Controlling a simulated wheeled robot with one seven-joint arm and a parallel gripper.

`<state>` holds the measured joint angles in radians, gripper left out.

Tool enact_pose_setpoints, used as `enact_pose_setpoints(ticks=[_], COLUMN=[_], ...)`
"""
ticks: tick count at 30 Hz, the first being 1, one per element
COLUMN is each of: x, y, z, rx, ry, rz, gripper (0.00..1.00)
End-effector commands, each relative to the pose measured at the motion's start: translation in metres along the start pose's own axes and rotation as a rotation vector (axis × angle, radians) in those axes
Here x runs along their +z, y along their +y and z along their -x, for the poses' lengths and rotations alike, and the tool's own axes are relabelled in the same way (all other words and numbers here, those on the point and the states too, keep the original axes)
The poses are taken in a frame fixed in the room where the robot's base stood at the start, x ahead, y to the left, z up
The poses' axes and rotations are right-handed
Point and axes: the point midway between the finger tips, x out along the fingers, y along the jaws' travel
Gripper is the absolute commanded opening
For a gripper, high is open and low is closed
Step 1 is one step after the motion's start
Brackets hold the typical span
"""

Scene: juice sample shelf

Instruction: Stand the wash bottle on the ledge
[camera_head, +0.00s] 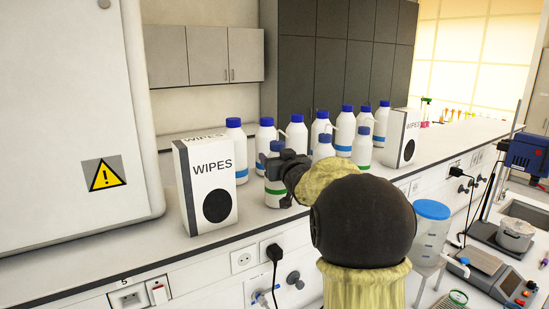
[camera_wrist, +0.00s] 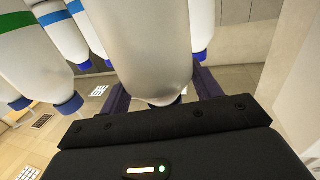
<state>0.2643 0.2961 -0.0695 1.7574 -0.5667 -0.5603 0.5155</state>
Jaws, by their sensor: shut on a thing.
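My gripper (camera_head: 280,163) is shut on a white wash bottle (camera_head: 275,187) with a blue cap, a spout and a green band. The bottle is about upright at the front of the pale ledge (camera_head: 262,220). Its base is close to the ledge surface; I cannot tell whether it touches. In the wrist view the pale body of the held bottle (camera_wrist: 150,45) fills the middle between the dark fingers of my gripper (camera_wrist: 162,90). My gripper and arm hide part of its right side.
A wipes box (camera_head: 206,185) stands just left of the held bottle, and another wipes box (camera_head: 402,138) stands further right. Several blue-capped bottles (camera_head: 345,132) stand behind and to the right. A white cabinet (camera_head: 70,120) is at the left. Bare ledge lies in front.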

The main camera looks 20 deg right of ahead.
Motion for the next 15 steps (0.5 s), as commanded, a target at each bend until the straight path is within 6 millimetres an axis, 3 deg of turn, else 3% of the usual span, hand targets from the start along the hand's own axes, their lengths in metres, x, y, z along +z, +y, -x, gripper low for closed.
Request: enact_pose_setpoints(ticks=[11,12,15], x=[0.0037,0.0046,0.0042], y=[-0.0055,-0.0061,-0.0071], z=[-0.0008,-0.001,-0.0012], rx=[-0.008,-0.008,-0.01], ry=[0.005,0.002,0.002], rz=[0.0,0.0,0.0], gripper=[0.09,0.67,0.85])
